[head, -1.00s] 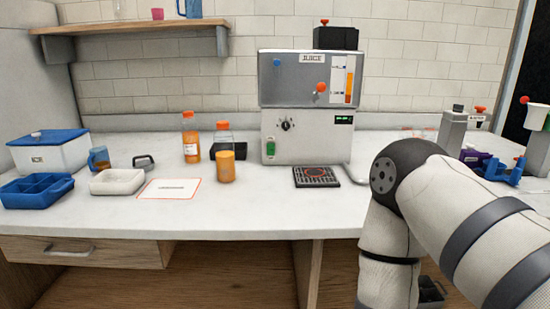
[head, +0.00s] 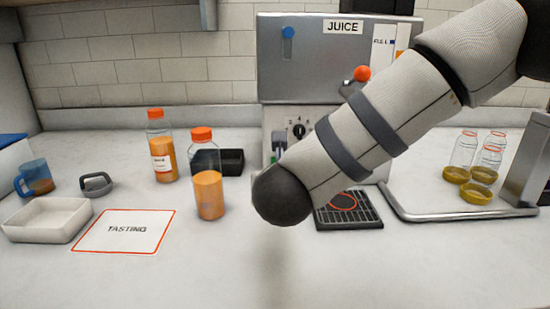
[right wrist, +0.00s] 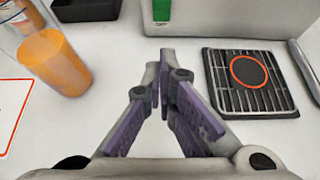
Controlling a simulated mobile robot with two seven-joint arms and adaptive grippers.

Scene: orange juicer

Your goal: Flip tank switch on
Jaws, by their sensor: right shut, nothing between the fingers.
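The juice machine (head: 330,60) stands against the back wall, with a grey tank above a pale lower body. A dark dial (head: 299,131) and an orange-knobbed lever (head: 361,73) also show. My left gripper is out of view.
A juice-filled glass container (head: 208,190) stands left of my right wrist; it also shows in the right wrist view (right wrist: 55,62). The black drip grate (head: 348,209) lies right of the gripper. A tasting card (head: 125,231) and several jars (head: 464,152) are farther off.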

